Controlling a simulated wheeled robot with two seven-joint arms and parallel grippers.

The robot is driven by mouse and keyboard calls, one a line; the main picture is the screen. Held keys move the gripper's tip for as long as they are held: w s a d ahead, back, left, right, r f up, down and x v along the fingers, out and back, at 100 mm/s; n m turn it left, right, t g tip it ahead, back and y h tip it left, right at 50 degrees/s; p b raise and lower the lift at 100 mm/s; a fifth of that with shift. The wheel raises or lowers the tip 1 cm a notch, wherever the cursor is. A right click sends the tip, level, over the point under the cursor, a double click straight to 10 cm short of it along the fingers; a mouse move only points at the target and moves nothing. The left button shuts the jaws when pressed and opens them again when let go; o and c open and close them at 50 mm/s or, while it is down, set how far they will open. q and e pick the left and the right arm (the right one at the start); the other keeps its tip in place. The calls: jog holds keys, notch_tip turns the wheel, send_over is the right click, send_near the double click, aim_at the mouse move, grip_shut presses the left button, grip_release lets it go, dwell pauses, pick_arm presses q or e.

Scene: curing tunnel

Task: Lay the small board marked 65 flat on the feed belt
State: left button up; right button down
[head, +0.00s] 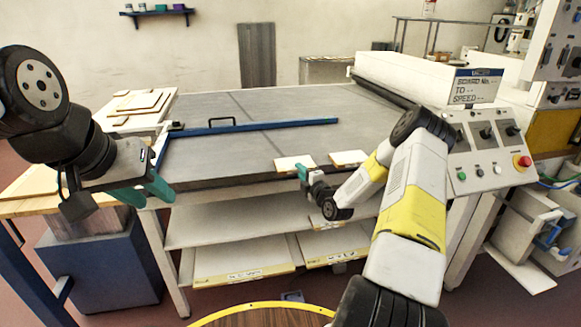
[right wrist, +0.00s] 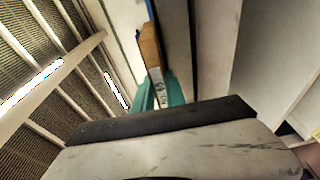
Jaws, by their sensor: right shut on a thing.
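My right gripper (head: 303,172) is at the front edge of the grey feed belt (head: 225,105), shut on a small pale board (head: 291,162). The right wrist view shows its teal fingers (right wrist: 160,92) around the board's brown edge (right wrist: 150,48), which bears a small white label. I cannot read its number. In the head view the board looks roughly flat at the belt's front edge; I cannot tell whether it touches the belt. A second small board (head: 348,158) lies just right of it. My left gripper (head: 145,191) is open and empty, left of the belt.
A blue bar with a handle (head: 250,127) lies across the belt. Shelves below hold labelled boards (head: 243,275). A control panel (head: 487,150) with a red button stands at right. Stacked boards (head: 135,105) lie at left. Much of the belt is clear.

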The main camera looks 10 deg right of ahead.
jog(key=c, duration=1.4)
grip_release()
jog(key=shift+f, duration=0.1)
jog(key=shift+o, duration=0.2)
jog(key=v, duration=1.2)
jog(key=s+a+r+m+g+h, duration=0.25)
jog(key=r+m, duration=0.25)
jog(key=r, duration=0.4)
jog(key=s+a+r+m+g+h, duration=0.1)
jog(key=s+r+m+g, duration=0.3)
jog(key=r, duration=0.5)
jog(key=s+a+r+m+g, duration=0.1)
jog(key=s+a+r+m, duration=0.1)
jog(key=s, duration=0.6)
jog(key=s+a+r+m+g+y, duration=0.1)
jog(key=s+a+r+m+g, duration=0.1)
jog(key=s+m, duration=0.3)
jog(key=s+a+r+m+g, duration=0.1)
jog(key=s+a+r+m, duration=0.2)
jog(key=s, duration=1)
jog(key=shift+a+r+m+g, duration=0.2)
jog(key=shift+r+m+g, duration=0.15)
jog(key=shift+r+m, duration=0.3)
